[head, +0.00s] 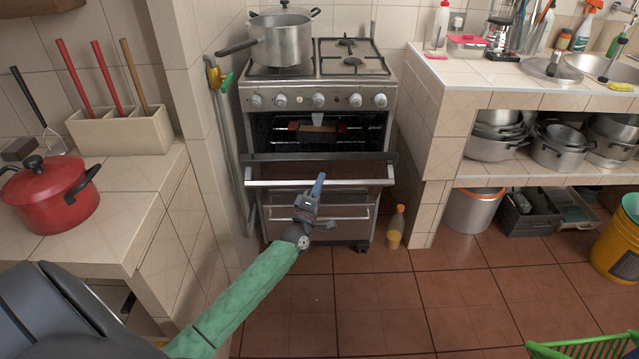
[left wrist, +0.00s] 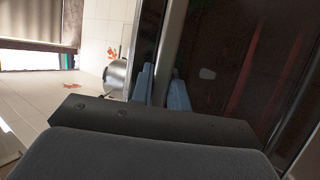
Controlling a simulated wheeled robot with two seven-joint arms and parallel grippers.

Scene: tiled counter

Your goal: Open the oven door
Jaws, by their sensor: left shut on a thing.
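The oven (head: 318,100) is a steel stove standing against the back wall. Its door (head: 275,157) is partly open, tilted outward at the top, with the dark inside and a rack showing above it. A light bar handle (head: 364,182) runs across the front of the door. My left gripper (head: 318,187) is at the middle of this handle, shut on it with blue fingers. In the left wrist view the blue fingers (left wrist: 161,88) are at a long bar beside a dark glossy surface. The exact contact is partly hidden. My right gripper is not in view.
A pot (head: 283,42) stands on the stove top. A bottle (head: 396,227) stands on the floor right of the oven. Counters flank it, with a red pot (head: 48,193) on the left one. The tiled floor (head: 385,295) in front is mostly clear.

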